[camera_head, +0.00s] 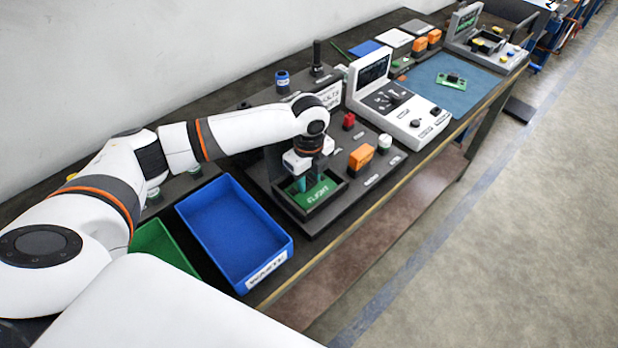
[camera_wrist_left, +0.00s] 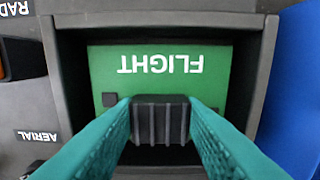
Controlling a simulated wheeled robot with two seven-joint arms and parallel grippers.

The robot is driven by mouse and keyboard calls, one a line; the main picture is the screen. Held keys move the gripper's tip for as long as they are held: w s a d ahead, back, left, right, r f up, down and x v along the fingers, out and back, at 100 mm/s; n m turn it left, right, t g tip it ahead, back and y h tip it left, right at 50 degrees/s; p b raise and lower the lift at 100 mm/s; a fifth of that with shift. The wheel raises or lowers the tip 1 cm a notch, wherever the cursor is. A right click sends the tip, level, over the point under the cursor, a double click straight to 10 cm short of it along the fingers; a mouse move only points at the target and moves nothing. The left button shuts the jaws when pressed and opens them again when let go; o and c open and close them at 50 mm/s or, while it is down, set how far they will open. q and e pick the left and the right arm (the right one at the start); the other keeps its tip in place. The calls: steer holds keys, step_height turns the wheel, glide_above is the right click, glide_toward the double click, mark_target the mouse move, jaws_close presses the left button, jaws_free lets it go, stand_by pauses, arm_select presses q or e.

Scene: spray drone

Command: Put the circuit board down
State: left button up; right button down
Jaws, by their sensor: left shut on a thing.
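The circuit board (camera_head: 318,194) is green with the white word "FLIGHT" on it. It is inside a dark square-walled bay (camera_head: 306,216) on the grey fixture panel, and it also shows in the left wrist view (camera_wrist_left: 160,62), where the bay walls surround it. My left gripper (camera_head: 308,183) points down into the bay. Its teal fingers are shut on the black ribbed block (camera_wrist_left: 160,115) on the board. Whether the board touches the bay floor cannot be told. My right gripper is not in view.
An empty blue bin (camera_head: 235,225) stands left of the bay, with a green bin (camera_head: 160,243) beyond it. An orange block (camera_head: 361,157) and a red part (camera_head: 349,120) are on the panel. A white console (camera_head: 400,110) and a blue mat (camera_head: 455,88) lie farther right.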

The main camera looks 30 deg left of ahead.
mark_target(309, 180)
arm_select(q)
steer(key=shift+f, duration=0.6)
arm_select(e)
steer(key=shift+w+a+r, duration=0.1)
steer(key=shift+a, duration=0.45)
arm_select(q)
steer(key=o, duration=1.1)
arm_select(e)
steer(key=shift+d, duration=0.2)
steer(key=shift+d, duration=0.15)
arm_select(q)
steer(key=shift+r, duration=0.4)
step_height(309, 180, up, 11)
steer(key=shift+r+b, duration=0.15)
steer(key=shift+b, duration=0.75)
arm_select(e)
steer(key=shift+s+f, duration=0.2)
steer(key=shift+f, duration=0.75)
